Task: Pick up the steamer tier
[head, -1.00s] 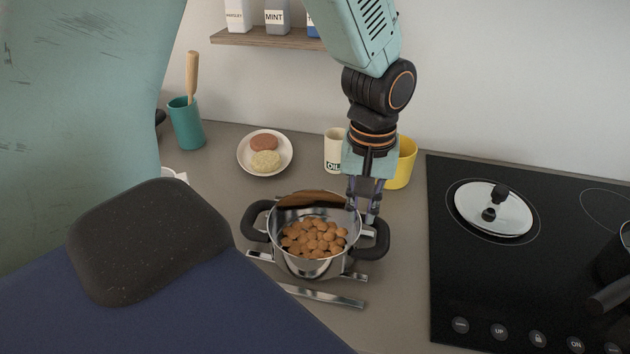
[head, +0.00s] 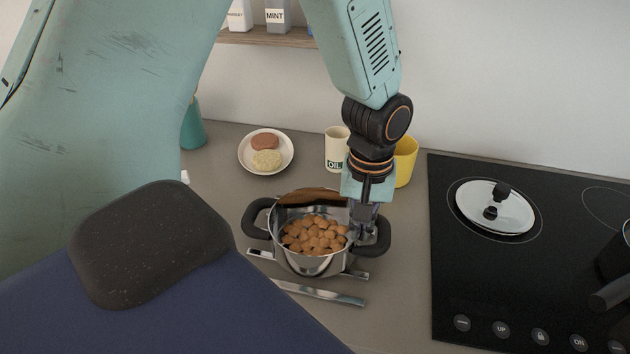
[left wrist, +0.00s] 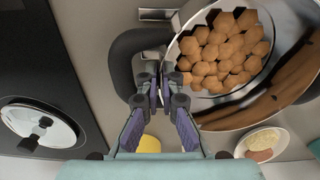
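The steamer tier (head: 307,262) looks like a round steel pot with two black side handles. It holds many brown round pieces and sits upright on the counter on metal bars. My left gripper (head: 365,228) points down at its right side, by the rim and right handle. In the left wrist view the two fingers (left wrist: 159,88) are close together, with a narrow gap, beside the tier's rim and black handle (left wrist: 124,64). Whether they close on the rim is hidden. My right gripper is not in view.
A yellow cup (head: 405,160) and an oil cup (head: 336,150) stand just behind. A plate (head: 247,160) with two patties is at back left. A black cooktop (head: 470,275) with a glass lid (head: 495,208) lies right. A metal bar (head: 325,293) lies in front of the tier.

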